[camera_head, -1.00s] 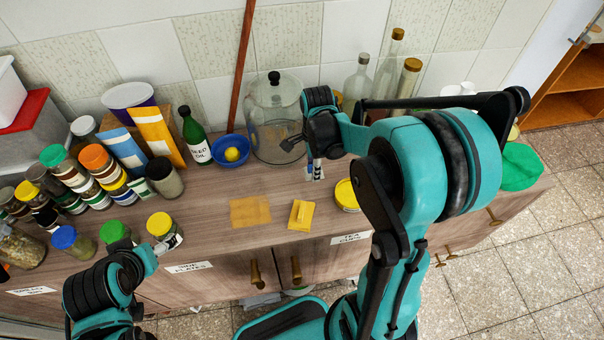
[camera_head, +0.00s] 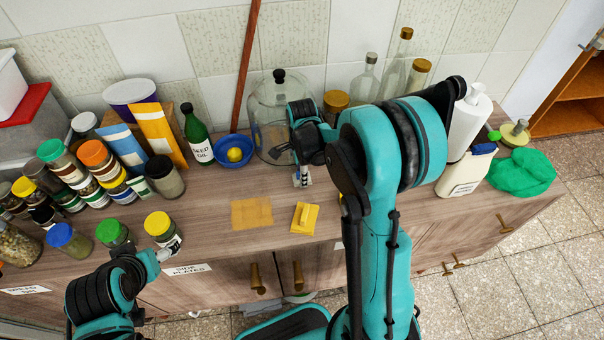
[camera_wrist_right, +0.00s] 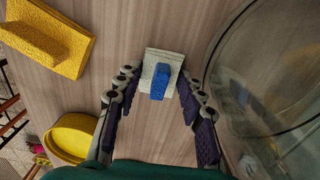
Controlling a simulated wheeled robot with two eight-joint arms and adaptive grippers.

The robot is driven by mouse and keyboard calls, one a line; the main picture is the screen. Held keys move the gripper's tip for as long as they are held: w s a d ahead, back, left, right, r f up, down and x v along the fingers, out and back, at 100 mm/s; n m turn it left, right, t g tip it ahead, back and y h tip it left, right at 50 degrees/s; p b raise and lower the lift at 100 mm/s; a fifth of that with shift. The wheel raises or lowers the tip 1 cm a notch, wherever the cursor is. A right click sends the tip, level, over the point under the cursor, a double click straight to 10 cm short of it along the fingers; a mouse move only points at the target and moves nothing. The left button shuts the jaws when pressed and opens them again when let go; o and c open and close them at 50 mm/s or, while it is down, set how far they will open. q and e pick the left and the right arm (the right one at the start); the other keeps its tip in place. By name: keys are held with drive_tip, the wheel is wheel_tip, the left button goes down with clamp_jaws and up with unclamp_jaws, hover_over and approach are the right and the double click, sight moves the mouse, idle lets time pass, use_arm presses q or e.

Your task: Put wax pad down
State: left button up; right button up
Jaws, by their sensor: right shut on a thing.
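A white pad with a blue grip (camera_wrist_right: 161,75) is between the fingers of my right gripper (camera_wrist_right: 158,88) in the right wrist view. I take it for the wax pad. In the head view my right gripper (camera_head: 301,177) is shut on it, low over the counter in front of the glass dome. I cannot tell whether the pad touches the wood. A yellow pad with a raised grip (camera_head: 304,217) lies nearer the front edge, also at upper left in the wrist view (camera_wrist_right: 48,38). My left gripper (camera_head: 160,254) is at lower left, its fingers unclear.
A flat orange-yellow square (camera_head: 252,213) lies left of the yellow pad. The glass dome (camera_head: 270,110) and blue bowl (camera_head: 233,150) stand behind. Several spice jars (camera_head: 103,160) crowd the left. A white jug (camera_head: 466,172) and green cloth (camera_head: 522,172) are right. Bare counter surrounds the square.

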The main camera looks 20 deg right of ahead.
drive_tip(key=shift+f, duration=0.25)
drive_tip(key=o, duration=0.8)
drive_tip(key=shift+r, duration=0.1)
drive_tip(key=shift+r, duration=0.2)
wheel_tip(320, 180, up, 11)
drive_tip(key=p, duration=0.4)
drive_tip(key=s+a+r+n+t, duration=0.2)
drive_tip(key=s+n, duration=0.3)
drive_tip(key=n, duration=0.2)
drive_tip(key=s+a+r+n+t, duration=0.2)
drive_tip(key=s+n, duration=0.3)
drive_tip(key=n, duration=0.2)
drive_tip(key=s+a+r+n+t, duration=0.2)
drive_tip(key=s+r+n+t, duration=0.1)
drive_tip(key=s+n, duration=0.2)
drive_tip(key=shift+a+n, duration=0.25)
drive_tip(key=shift+n, duration=0.65)
